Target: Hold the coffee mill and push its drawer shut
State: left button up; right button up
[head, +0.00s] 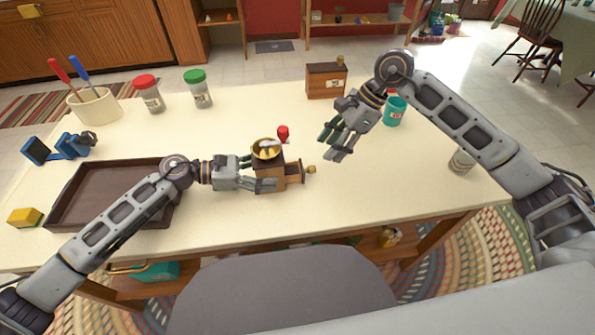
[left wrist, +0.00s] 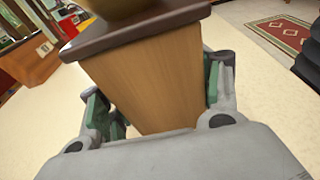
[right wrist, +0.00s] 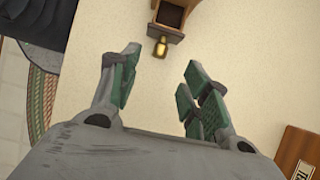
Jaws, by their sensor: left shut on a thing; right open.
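The coffee mill (head: 268,168) stands upright on the table, a wooden box with a brass bowl and a red-knobbed crank on top. Its drawer (head: 295,172) sticks out to the right, with a brass knob (head: 311,169) on its front. My left gripper (head: 262,173) is shut on the mill's body from the left; the left wrist view shows its fingers on both sides of the wooden box (left wrist: 150,85). My right gripper (head: 332,145) is open and empty, up and right of the drawer. In the right wrist view the drawer knob (right wrist: 160,47) lies beyond the open fingers (right wrist: 160,85).
A wooden box (head: 326,82) and a teal mug (head: 395,112) stand behind my right gripper. A dark tray (head: 75,195) lies left, under my left arm. Two jars (head: 148,94), a utensil crock (head: 95,106) and a yellow sponge (head: 25,217) are further left.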

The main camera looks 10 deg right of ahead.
aim_at(315, 166)
jog(key=shift+x, duration=4.15)
jog(key=c, duration=0.9)
